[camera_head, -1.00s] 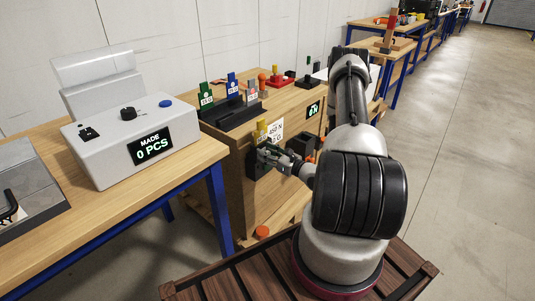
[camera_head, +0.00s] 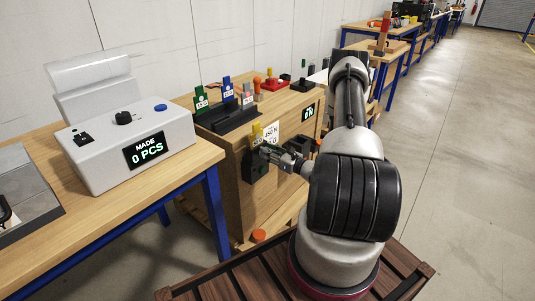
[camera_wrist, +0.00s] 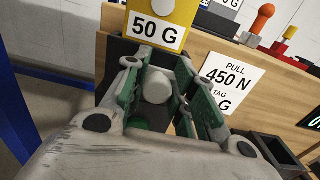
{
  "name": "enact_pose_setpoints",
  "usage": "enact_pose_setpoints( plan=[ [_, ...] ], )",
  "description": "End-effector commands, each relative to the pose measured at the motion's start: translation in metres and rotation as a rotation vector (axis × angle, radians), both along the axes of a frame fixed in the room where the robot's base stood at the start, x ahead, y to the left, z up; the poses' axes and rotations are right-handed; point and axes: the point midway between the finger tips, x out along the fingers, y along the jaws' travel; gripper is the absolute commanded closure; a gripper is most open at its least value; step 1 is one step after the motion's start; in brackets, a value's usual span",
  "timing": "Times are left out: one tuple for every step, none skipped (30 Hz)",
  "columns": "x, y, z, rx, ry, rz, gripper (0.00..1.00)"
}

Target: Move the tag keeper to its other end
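A yellow tag marked 50 G (camera_wrist: 160,22) stands in a black holder (camera_wrist: 117,52) on the wooden cabinet's front; in the head view the tag (camera_head: 256,134) and the holder (camera_head: 255,169) are small. A pale rounded knob (camera_wrist: 157,86) sits below the tag and looks like the tag keeper, though I cannot be sure. My gripper (camera_wrist: 165,78) has its green-padded fingers apart, one on each side of the knob, with a visible gap at the right finger. In the head view my gripper (camera_head: 267,151) is at the holder, just below the tag.
A white sign reading PULL 450 N (camera_wrist: 231,77) is right of the fingers. A black open box (camera_wrist: 276,150) juts out at lower right. Green and blue tags stand in a black rack (camera_head: 228,117) on the cabinet top. A counter box (camera_head: 130,145) stands on the left bench.

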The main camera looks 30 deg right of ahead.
Motion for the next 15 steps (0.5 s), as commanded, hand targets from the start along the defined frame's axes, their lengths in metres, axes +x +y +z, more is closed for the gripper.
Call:
enact_pose_setpoints(
  plan=[
    [0.0012,-0.0033,0.0003,-0.004,-0.001,-0.007,0.65],
    [0.0012,-0.0033,0.0003,-0.004,-0.001,-0.007,0.59],
    [0.0011,-0.003,0.0003,-0.004,-0.001,-0.007,0.57],
    [0.001,-0.0028,0.0004,-0.004,-0.001,-0.006,0.57],
    [0.001,-0.0026,0.0003,-0.004,-0.001,-0.006,0.57],
    [0.0009,-0.0024,0.0004,-0.003,-0.001,-0.005,0.57],
    [0.0009,-0.0023,0.0004,-0.003,-0.001,-0.005,0.57],
    [0.0008,-0.0022,0.0004,-0.002,-0.002,-0.005,0.57],
    [0.0008,-0.0021,0.0004,-0.002,-0.002,-0.005,0.57],
    [0.0007,-0.002,0.0004,-0.002,-0.002,-0.004,0.57],
    [0.0005,-0.0019,0.0004,-0.002,-0.002,-0.004,0.57],
    [-0.0004,-0.0023,0.0003,-0.002,-0.002,-0.004,0.57],
    [-0.0018,-0.0029,0.0003,-0.002,-0.002,-0.004,0.57],
    [-0.0039,-0.0039,0.0003,-0.003,-0.001,-0.005,0.57],
    [-0.0079,-0.0058,0.0002,-0.003,-0.001,-0.006,0.57]
  ],
)
